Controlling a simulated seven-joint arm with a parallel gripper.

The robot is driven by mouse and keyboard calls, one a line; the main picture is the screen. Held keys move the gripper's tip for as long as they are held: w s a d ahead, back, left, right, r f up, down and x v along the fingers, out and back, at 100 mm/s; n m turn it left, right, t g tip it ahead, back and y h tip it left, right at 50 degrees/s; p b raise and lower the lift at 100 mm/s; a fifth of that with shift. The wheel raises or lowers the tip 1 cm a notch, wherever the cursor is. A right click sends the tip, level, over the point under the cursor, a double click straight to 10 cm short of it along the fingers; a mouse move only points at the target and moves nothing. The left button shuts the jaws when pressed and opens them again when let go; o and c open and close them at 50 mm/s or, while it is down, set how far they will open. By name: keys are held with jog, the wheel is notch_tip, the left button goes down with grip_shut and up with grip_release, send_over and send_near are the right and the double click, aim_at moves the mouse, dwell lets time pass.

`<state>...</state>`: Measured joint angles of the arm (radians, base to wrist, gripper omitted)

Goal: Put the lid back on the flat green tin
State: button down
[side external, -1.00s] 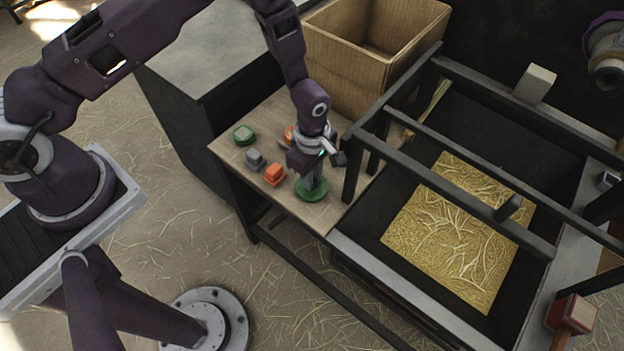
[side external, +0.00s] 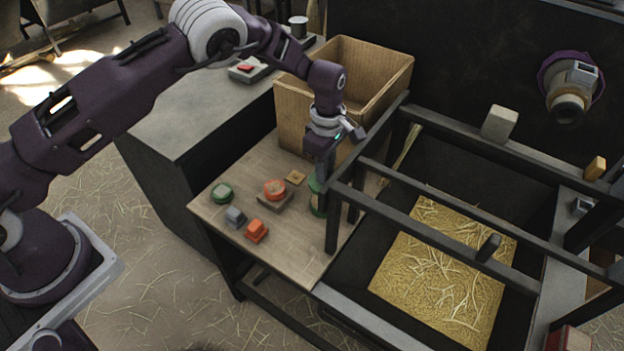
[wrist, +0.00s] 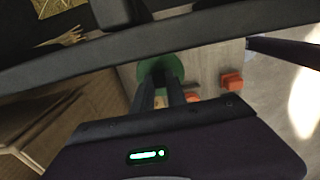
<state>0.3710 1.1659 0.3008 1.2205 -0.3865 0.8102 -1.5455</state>
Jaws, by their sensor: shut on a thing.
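My gripper (side external: 322,172) is above the back right part of the small wooden table, pointing down. It is shut on a round green piece (side external: 316,200), partly hidden by a dark frame post. In the wrist view the green piece (wrist: 163,64) is a disc at the fingertips (wrist: 165,78). I cannot tell whether it is the tin's lid or the tin, nor its height. A smaller green item with a pale top (side external: 221,192) stands at the table's left; I cannot tell if it belongs to the tin.
On the wooden table (side external: 285,255) are an orange-topped item (side external: 275,189), a grey block (side external: 236,216), an orange block (side external: 257,231) and a tan square (side external: 295,177). A cardboard box (side external: 390,85) stands behind. Dark frame bars (side external: 440,225) rise close right of my gripper. The table's front is clear.

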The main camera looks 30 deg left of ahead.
jog(key=shift+f, duration=3)
jog(key=shift+f, duration=0.15)
jog(key=c, duration=0.8)
grip_release()
jog(key=shift+r, duration=3.55)
grip_shut()
